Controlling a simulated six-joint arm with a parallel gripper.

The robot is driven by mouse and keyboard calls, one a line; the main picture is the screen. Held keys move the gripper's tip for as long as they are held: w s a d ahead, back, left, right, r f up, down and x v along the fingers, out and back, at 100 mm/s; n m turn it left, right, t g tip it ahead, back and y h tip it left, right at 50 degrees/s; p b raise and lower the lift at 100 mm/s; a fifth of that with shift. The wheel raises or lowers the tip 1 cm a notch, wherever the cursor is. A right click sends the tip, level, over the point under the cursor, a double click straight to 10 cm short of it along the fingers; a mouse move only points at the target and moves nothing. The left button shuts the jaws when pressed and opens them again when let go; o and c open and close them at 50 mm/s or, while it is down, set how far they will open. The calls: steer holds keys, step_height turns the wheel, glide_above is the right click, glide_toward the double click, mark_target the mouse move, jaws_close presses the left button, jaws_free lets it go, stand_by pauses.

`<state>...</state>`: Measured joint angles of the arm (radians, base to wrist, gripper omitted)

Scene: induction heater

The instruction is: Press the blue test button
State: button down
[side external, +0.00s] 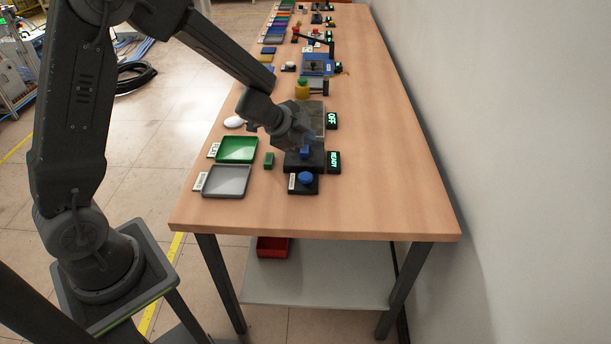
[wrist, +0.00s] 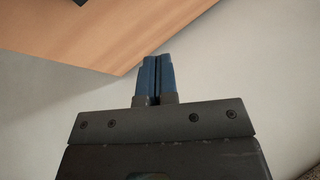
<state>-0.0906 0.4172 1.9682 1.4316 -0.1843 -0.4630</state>
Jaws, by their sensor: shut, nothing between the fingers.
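The blue test button (side external: 305,177) is a round blue dome on a black base near the front end of the table, with a small white label at its left. My gripper (wrist: 158,58) shows in the wrist view with its two blue fingers pressed together and nothing between them. In the side view my gripper (side external: 309,136) is over the black device just behind the button, apart from the button. The wrist view does not show the button; it shows the wall and a table edge beyond the fingers.
An OFF display (side external: 332,120) is farther back. A green tray (side external: 237,149), a grey tray (side external: 226,181) and a green block (side external: 269,160) lie left. The table's front right is clear.

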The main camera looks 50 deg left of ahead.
mark_target(306, 177)
steer(key=shift+f, duration=0.15)
steer(key=shift+f, duration=4.25)
steer(key=shift+f, duration=0.1)
steer(key=shift+f, duration=0.3)
steer(key=shift+f, duration=0.55)
steer(key=shift+r, duration=0.95)
